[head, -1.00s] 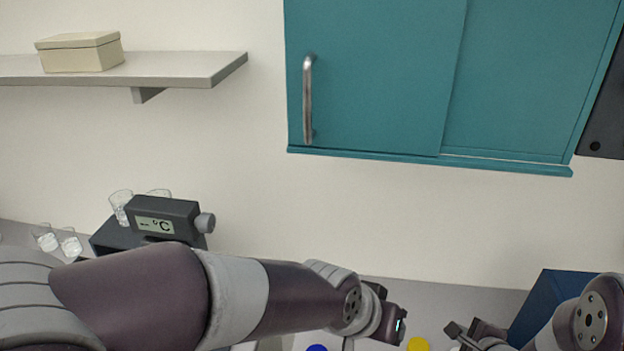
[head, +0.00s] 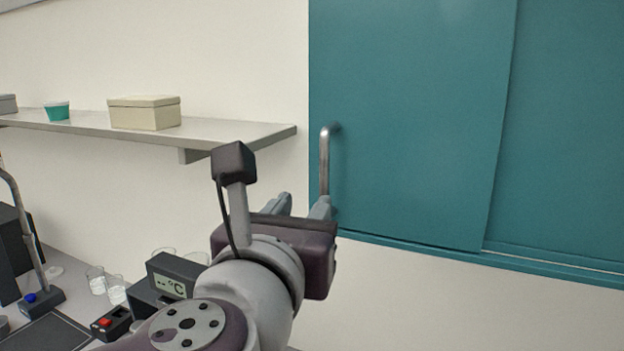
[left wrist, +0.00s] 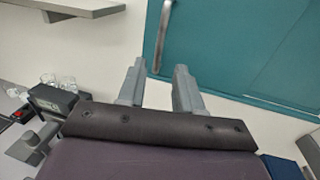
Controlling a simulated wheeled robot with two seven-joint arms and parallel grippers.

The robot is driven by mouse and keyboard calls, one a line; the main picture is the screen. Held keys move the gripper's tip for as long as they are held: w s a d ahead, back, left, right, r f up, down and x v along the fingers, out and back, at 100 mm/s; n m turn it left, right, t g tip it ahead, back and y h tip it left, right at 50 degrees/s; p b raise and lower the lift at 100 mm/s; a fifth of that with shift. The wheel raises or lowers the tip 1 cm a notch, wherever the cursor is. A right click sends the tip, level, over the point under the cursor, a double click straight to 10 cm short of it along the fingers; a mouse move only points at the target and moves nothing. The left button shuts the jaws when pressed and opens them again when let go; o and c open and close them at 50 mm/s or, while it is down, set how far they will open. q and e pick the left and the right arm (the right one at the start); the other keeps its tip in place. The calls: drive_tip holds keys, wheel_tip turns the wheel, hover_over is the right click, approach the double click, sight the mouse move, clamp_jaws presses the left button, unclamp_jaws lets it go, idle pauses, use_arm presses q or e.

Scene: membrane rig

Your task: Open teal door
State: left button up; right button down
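The teal door (head: 415,120) is the left sliding panel of a teal wall cabinet, and its left edge looks flush with the cabinet's left end. A vertical metal bar handle (head: 325,160) is near that edge. My left gripper (head: 303,203) is open and empty at the handle's lower end, where one finger covers part of it. In the left wrist view the handle (left wrist: 162,35) comes down between the spread fingertips of the gripper (left wrist: 159,66). I cannot tell whether they touch it or how deep it sits. My right gripper is out of view.
A grey shelf (head: 235,133) left of the cabinet carries a cream box (head: 145,113) and a teal cup (head: 57,111). Below are a temperature display (head: 172,278), glasses (head: 97,280) and a red-button box (head: 111,323). The cabinet's lower rail (head: 450,257) juts out under the door.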

sight(324, 178)
use_arm(q)
drive_tip(key=w+p, duration=0.1)
drive_tip(key=w, duration=0.3)
drive_tip(key=w+d+p, duration=0.1)
drive_tip(key=w, duration=0.2)
drive_tip(key=w+d, duration=0.1)
drive_tip(key=w, duration=0.3)
drive_tip(key=shift+w+d+p, duration=0.25)
drive_tip(key=shift+w+p, duration=0.05)
drive_tip(key=shift+p, duration=0.1)
drive_tip(key=shift+w+a, duration=0.1)
drive_tip(key=shift+w, duration=0.25)
clamp_jaws()
